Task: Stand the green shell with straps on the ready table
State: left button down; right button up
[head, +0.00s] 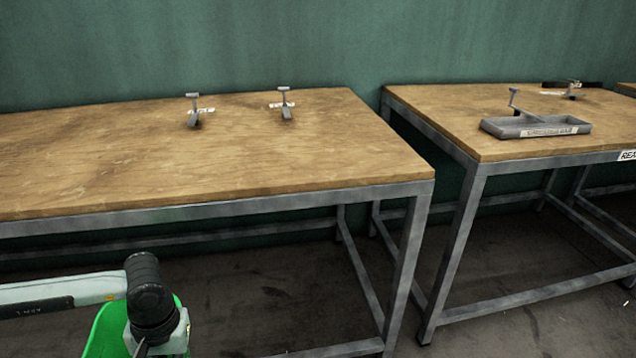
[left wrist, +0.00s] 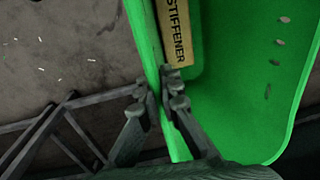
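The green shell (head: 105,330) shows at the bottom left of the head view, partly hidden behind my left arm and cut off by the frame. In the left wrist view the shell (left wrist: 235,110) fills the right side, with a tan strip (left wrist: 177,30) marked "STIFFENER" inside it. My left gripper (left wrist: 163,88) has its fingers on either side of the shell's wall and is shut on it. No straps can be made out on the shell. The ready table (head: 440,108) stands at the right, with a partly cut-off label starting "REA". My right gripper is not in view.
A wooden table (head: 270,160) stands at the left with two small grey stands near its back. A gap separates the tables.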

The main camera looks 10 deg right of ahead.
aim_at(582, 113)
jog(key=l, duration=3.9)
jog(key=i+l, duration=0.1)
jog(key=l, duration=0.4)
jog(key=i+l, duration=0.15)
jog(key=l, duration=0.35)
jog(key=i+l, duration=0.1)
jog(key=l, duration=0.45)
jog(key=k+l, duration=0.15)
jog(key=l, duration=0.15)
jog(key=z, duration=0.05)
